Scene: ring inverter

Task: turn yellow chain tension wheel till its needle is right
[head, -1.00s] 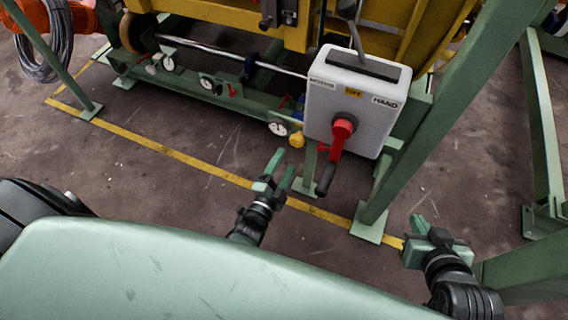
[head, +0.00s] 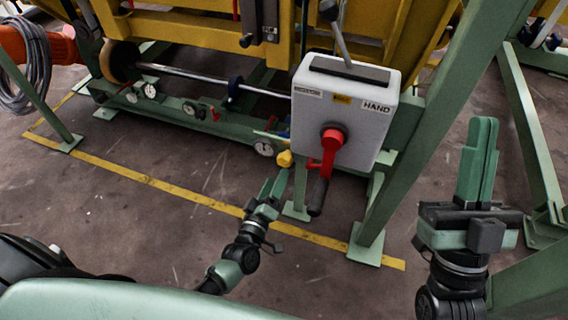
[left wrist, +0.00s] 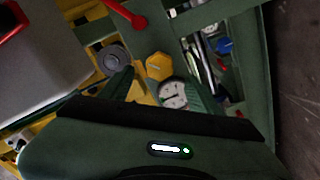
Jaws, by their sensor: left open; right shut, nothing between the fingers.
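The yellow wheel (head: 285,158) sits low on the green machine frame, left of the grey control box. A round white gauge (head: 264,149) is beside it on the left; its needle is too small to read. My left gripper (head: 276,184) is open just below and in front of the wheel, apparently apart from it. In the left wrist view the yellow wheel (left wrist: 158,66) and the gauge (left wrist: 173,94) appear ahead between the two green fingers (left wrist: 163,92). My right gripper (head: 481,150) is shut and empty, pointing up, far right of the wheel.
The grey control box (head: 345,115) with a red rotary handle (head: 332,140) hangs close right of the wheel. A green post (head: 410,130) stands between the box and my right gripper. Other gauges (head: 150,91) line the rail leftward. Floor in front is clear.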

